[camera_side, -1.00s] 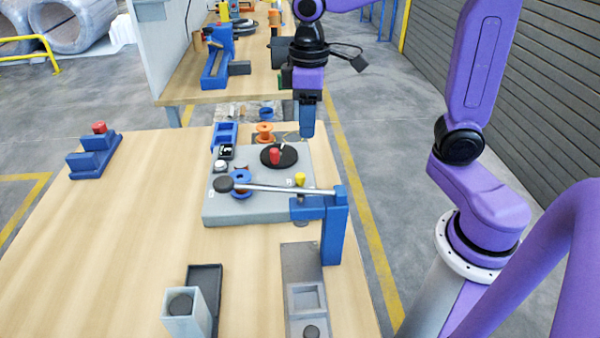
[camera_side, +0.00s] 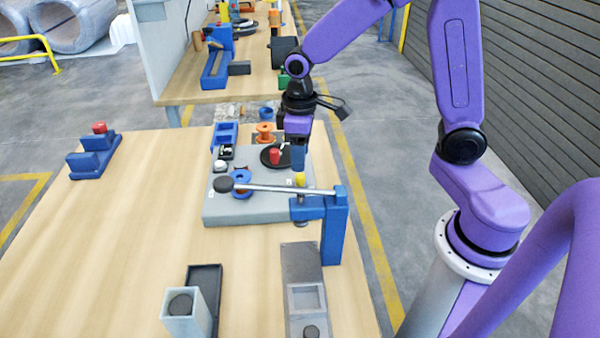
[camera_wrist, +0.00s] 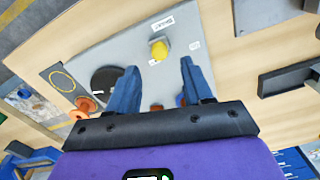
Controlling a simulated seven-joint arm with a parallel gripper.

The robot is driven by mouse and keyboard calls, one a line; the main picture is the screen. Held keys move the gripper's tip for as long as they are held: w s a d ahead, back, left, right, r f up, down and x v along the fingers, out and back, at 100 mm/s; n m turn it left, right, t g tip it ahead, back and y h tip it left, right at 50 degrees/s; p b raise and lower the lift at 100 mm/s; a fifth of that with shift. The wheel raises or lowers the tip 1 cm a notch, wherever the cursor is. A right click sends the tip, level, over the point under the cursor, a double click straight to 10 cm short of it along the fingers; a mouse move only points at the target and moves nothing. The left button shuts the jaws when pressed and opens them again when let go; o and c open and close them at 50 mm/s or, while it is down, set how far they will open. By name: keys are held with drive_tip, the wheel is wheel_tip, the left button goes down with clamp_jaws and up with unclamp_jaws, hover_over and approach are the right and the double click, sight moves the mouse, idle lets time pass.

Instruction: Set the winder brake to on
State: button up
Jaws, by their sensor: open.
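The winder (camera_side: 225,210) is a grey slab on the wooden table. A small yellow knob (camera_side: 300,179), which looks like the brake control, stands at its right side. In the wrist view the yellow knob (camera_wrist: 159,49) sits between white labels, one reading BRAKE; the setting is hard to read. My gripper (camera_side: 298,166) hangs pointing down just above and behind the yellow knob, apart from it. In the wrist view my gripper (camera_wrist: 158,75) is open and empty, its two blue fingers spread with the knob beyond their gap.
A black disc with a red knob (camera_side: 274,156) lies left of my gripper. A metal rod (camera_side: 280,189) on a blue post (camera_side: 335,225) crosses in front of the yellow knob. Orange (camera_side: 265,133) and blue (camera_side: 241,183) spools stand nearby.

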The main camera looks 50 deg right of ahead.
sight(300, 174)
drive_tip(key=shift+f, duration=3.1)
